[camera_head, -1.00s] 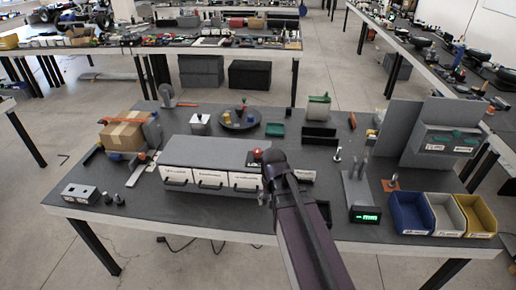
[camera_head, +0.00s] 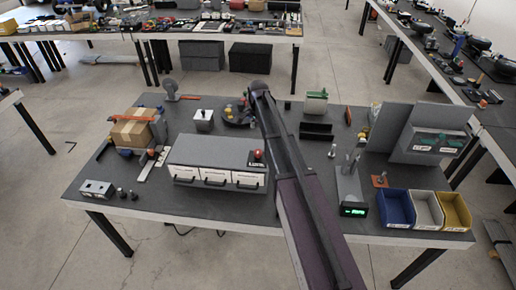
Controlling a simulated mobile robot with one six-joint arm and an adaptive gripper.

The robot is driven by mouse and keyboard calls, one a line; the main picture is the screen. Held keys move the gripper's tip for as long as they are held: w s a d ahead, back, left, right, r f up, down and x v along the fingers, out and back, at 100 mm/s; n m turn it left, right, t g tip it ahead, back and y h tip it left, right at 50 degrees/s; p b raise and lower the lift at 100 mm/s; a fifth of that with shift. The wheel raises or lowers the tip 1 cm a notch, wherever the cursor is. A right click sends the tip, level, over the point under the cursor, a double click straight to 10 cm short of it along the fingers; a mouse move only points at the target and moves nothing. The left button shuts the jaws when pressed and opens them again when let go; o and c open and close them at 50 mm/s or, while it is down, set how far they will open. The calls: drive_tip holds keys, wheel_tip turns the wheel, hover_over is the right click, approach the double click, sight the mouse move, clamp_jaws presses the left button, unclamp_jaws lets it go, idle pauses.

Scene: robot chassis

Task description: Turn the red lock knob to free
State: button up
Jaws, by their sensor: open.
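The red lock knob (camera_head: 257,155) is a small red cap at the right front of the top of a grey drawer cabinet (camera_head: 214,151). A white label with dark lettering (camera_head: 256,166) sits just below it. The knob's turned position is too small to make out. My arm passes just right of the knob and reaches beyond the cabinet toward the back of the table. My gripper cannot be made out; the arm's dark rounded end hides whatever lies behind it.
A cardboard box (camera_head: 133,128) stands left on the table. A round dark tray (camera_head: 236,117) is partly behind my arm. A digital readout stand (camera_head: 353,210) and blue, white and yellow bins (camera_head: 454,211) stand right. The table strip before the cabinet is mostly clear.

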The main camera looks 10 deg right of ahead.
sight(258, 151)
drive_tip(key=shift+w+f, duration=0.1)
idle(0.5)
wheel_tip(258, 151, down, 13)
drive_tip(key=b, duration=1.3)
drive_tip(key=shift+f+b, duration=0.2)
drive_tip(key=shift+b, duration=0.2)
drive_tip(key=c, duration=1.1)
